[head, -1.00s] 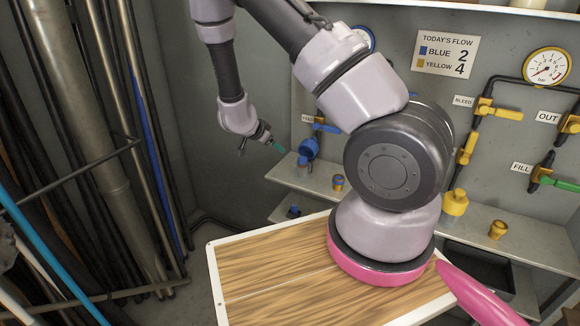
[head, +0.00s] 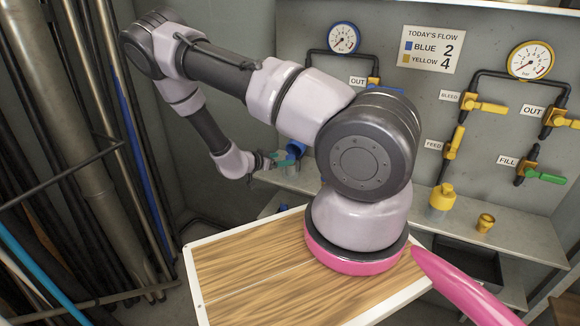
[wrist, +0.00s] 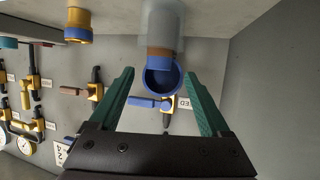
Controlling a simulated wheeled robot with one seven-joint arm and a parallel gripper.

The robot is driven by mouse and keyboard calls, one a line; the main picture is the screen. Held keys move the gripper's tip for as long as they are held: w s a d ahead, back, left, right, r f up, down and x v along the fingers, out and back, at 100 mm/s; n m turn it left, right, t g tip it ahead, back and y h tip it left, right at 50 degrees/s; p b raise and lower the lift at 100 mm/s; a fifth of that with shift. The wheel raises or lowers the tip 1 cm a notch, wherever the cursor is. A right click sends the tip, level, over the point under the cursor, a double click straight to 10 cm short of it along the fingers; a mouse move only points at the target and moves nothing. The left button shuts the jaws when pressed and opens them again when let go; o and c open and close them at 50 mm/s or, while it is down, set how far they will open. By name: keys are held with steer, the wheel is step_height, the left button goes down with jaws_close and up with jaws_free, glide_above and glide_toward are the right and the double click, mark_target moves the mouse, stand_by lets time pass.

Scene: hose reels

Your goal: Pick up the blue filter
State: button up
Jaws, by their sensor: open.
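A blue round-mouthed piece (wrist: 163,80), which looks like the blue filter, has a brown band and a grey cylinder (wrist: 162,25) adjoining it at the shelf in the wrist view. In the head view the blue piece (head: 296,149) shows just beyond my gripper (head: 280,160). My gripper (wrist: 160,73) is open and empty, with one green finger on each side of the blue mouth in the wrist view. I cannot tell whether the tips reach past it or touch it.
A blue-handled valve (wrist: 145,102) is on the wall close behind the blue piece. On the shelf (head: 467,221), a yellow piece (head: 442,196) and a yellow cup (head: 485,222) stand right of my arm. A rack of pipes (head: 100,150) stands at the left.

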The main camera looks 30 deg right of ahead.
mark_target(288, 158)
steer(key=x, duration=0.4)
steer(key=shift+d+f, duration=0.1)
steer(key=shift+d, duration=0.15)
jaws_close()
